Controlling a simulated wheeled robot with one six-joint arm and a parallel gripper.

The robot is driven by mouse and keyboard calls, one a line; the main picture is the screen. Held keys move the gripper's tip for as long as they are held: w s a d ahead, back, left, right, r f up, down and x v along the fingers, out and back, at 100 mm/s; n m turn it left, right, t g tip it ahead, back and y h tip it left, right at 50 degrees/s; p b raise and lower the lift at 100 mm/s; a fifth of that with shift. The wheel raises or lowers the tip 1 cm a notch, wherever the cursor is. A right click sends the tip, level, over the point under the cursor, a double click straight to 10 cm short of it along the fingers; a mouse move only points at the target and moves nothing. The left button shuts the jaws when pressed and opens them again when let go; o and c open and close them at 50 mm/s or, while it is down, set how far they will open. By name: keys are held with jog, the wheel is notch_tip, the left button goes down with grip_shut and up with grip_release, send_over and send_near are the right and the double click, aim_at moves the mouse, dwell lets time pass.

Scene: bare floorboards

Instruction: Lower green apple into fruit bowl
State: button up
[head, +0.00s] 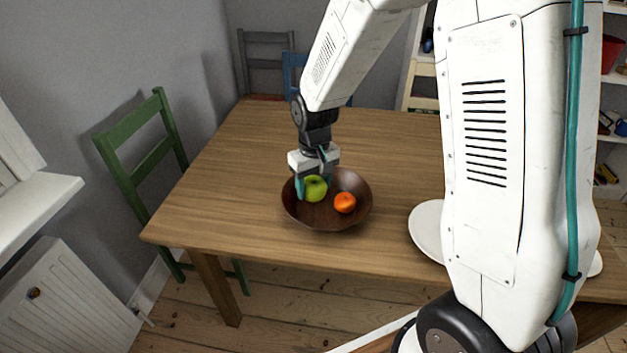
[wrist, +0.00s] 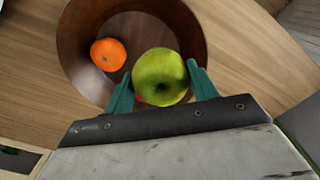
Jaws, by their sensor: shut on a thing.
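A green apple (head: 315,189) is between the teal fingers of my gripper (head: 315,186), at the left side of a dark brown bowl (head: 335,221). The bowl stands on the wooden table. In the wrist view the gripper (wrist: 160,88) is shut on the apple (wrist: 161,76), one finger on each side. The apple is over or inside the bowl (wrist: 190,32); I cannot tell whether it touches the bottom. An orange fruit (head: 345,202) lies in the bowl, apart from the apple, and shows in the wrist view (wrist: 108,54). A small red patch shows under the apple, mostly hidden.
The wooden table (head: 230,170) is bare left of the bowl. A white plate (head: 426,228) lies to the right, partly behind my arm. A green chair (head: 150,160) stands at the left, with grey and blue chairs behind. Shelves stand at the right.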

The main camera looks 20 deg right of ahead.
aim_at(314, 217)
jog(key=shift+f, duration=1.7)
jog(key=shift+f, duration=2.1)
dwell(0.5)
jog(key=o, duration=1.1)
